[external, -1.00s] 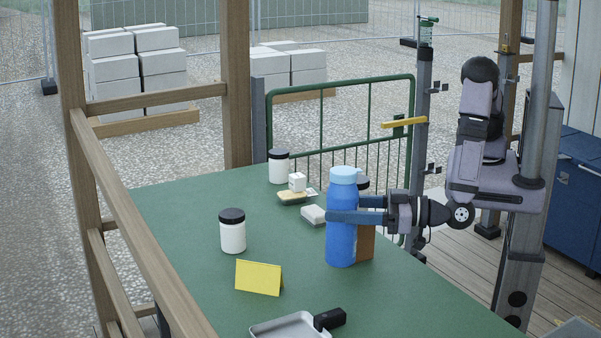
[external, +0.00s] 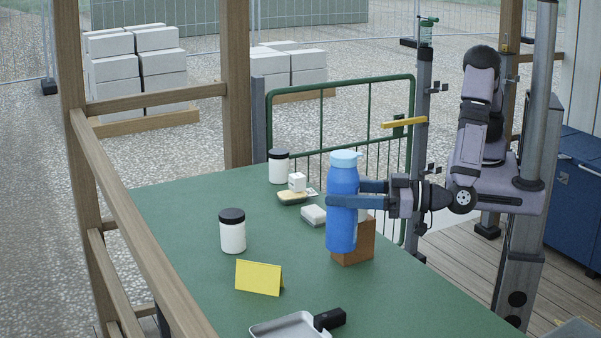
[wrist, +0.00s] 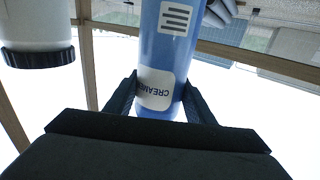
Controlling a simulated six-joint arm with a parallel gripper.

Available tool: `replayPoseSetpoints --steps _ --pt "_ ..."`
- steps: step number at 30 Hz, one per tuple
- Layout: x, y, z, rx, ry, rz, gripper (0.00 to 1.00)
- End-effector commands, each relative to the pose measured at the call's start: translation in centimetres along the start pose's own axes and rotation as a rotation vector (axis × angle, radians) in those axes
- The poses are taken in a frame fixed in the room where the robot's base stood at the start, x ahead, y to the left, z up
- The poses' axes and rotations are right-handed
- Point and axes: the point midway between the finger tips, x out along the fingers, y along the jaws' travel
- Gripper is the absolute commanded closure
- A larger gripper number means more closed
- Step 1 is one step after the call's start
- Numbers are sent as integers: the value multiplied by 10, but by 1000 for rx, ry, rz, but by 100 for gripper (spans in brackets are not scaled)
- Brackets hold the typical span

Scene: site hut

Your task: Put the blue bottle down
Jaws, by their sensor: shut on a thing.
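The blue bottle (external: 342,222) with a pale blue cap is upright in the external view, in front of a brown wooden block (external: 357,245). My gripper (external: 342,202) comes in from the right and is shut around the bottle's middle. The bottle appears raised a little above the green table (external: 200,285). In the wrist view the bottle (wrist: 172,55) stands between my gripper's dark fingers (wrist: 158,95), with an upside-down label of which "CREAME" is legible.
A white jar with a black lid (external: 232,234) stands left of the bottle, with another (external: 278,167) farther back. A sponge (external: 292,197), small white box (external: 297,182) and white block (external: 313,215) lie behind. A yellow folded card (external: 258,277) and a pan (external: 292,326) are nearer.

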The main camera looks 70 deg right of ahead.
Motion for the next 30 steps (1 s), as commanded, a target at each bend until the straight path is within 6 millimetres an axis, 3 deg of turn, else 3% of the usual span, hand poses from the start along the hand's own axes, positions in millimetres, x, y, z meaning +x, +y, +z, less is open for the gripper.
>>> replayPoseSetpoints --steps 13,21,30 --pt "0 0 -77 7 5 0 86" --pt "0 0 -110 6 4 0 86" --pt "36 21 -119 3 4 -31 86"
